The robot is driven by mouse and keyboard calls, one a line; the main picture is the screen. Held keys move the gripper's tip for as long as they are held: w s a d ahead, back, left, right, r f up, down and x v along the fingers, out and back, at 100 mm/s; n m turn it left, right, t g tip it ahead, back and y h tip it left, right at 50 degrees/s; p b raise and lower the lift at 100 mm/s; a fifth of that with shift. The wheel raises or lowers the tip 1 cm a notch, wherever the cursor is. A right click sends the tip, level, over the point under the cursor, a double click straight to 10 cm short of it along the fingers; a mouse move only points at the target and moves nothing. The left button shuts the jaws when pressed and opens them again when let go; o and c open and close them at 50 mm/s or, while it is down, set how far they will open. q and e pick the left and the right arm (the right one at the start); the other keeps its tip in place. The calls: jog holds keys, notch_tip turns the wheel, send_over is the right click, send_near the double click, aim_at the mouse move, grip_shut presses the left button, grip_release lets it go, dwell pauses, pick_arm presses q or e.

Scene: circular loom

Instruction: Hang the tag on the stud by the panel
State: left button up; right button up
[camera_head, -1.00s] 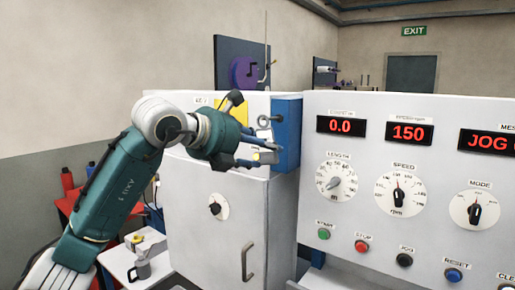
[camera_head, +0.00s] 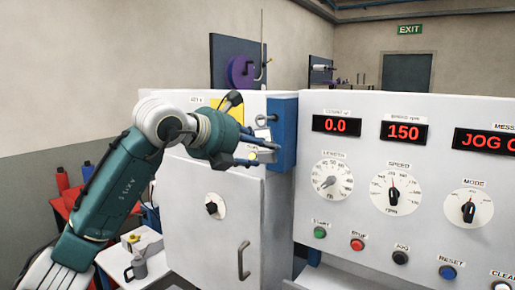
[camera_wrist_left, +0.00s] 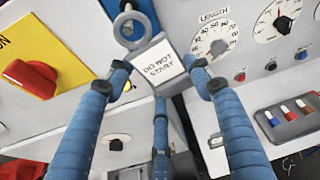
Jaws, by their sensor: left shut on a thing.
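The tag (camera_wrist_left: 158,64) is a pale plate in a grey frame, marked "DO NOT START", with a grey ring (camera_wrist_left: 131,27) at its top. In the left wrist view my left gripper (camera_wrist_left: 160,78) has its blue fingers closed around the tag. In the head view my left gripper (camera_head: 256,150) holds the tag (camera_head: 263,133) in front of the blue panel (camera_head: 284,135) on the cabinet's upper right corner. The stud (camera_head: 271,118) shows small at the ring's height by this panel. I cannot tell whether the ring is around it or only in front of it. My right gripper is not shown.
The white control console (camera_head: 345,255) with dials and buttons stands right of the blue panel. The grey cabinet door with its handle (camera_head: 243,260) is below the gripper. A red rotary switch (camera_wrist_left: 30,78) on a yellow plate is left in the wrist view.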

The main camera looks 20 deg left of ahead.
pick_arm(q)
jog(key=shift+f, duration=0.15)
jog(key=o, duration=1.4)
jog(key=shift+c, duration=0.2)
jog(key=shift+s+a, duration=0.1)
jog(key=b+v, duration=0.2)
jog(key=v, duration=0.6)
jog(key=shift+s, duration=0.45)
jog(key=shift+a+f, duration=0.15)
